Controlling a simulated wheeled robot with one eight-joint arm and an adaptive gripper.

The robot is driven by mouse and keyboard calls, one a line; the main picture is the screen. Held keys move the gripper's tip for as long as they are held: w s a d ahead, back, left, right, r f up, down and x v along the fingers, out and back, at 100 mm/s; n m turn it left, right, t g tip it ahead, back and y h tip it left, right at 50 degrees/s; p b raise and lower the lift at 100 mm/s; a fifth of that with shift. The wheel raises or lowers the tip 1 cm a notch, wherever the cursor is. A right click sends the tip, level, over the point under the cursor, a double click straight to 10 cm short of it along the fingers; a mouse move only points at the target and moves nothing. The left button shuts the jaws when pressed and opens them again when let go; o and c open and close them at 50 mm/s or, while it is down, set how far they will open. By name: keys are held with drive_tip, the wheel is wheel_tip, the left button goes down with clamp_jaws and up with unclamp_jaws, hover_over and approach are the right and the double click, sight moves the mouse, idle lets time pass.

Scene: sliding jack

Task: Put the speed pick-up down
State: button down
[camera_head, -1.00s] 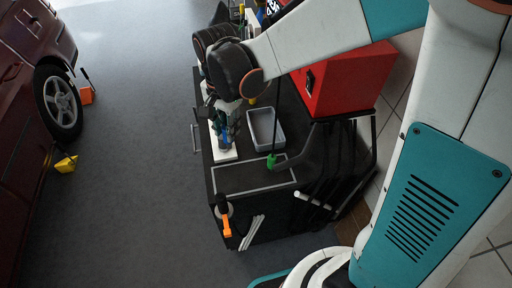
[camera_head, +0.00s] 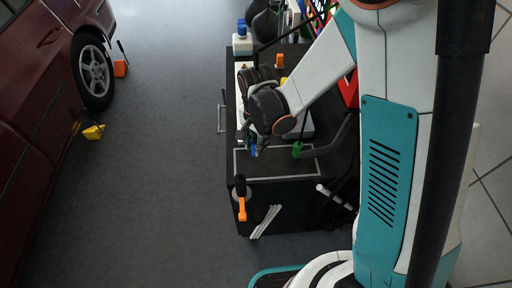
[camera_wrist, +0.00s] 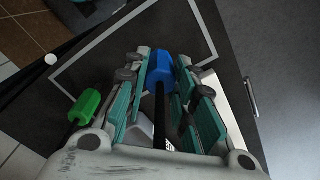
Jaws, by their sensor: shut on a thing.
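My gripper (camera_wrist: 160,88) is shut on the speed pick-up (camera_wrist: 161,66), a part with a blue block end and a black stem between the teal finger pads. In the head view my gripper (camera_head: 256,146) is over the black cart top (camera_head: 342,160), by the near-left part of a grey-outlined rectangle (camera_head: 270,177). Only a bit of the pick-up's blue shows there, mostly behind my wrist. In the wrist view the outline (camera_wrist: 98,42) lies beyond the blue end. I cannot tell whether the pick-up touches the cart top.
A grey tray (camera_head: 304,128) is partly hidden behind my arm. A blue-capped bottle (camera_head: 242,42) stands at the far end.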

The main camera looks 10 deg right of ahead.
drive_tip(key=shift+f, duration=1.1)
drive_tip(key=shift+f+b, duration=0.15)
drive_tip(key=shift+b, duration=0.2)
drive_tip(key=c, duration=1.3)
unclamp_jaws()
drive_tip(key=shift+c, duration=0.2)
wheel_tip(320, 180, up, 12)
drive_tip(key=p, duration=0.3)
drive_tip(key=shift+r+p, duration=0.2)
drive_tip(key=shift+p, duration=0.15)
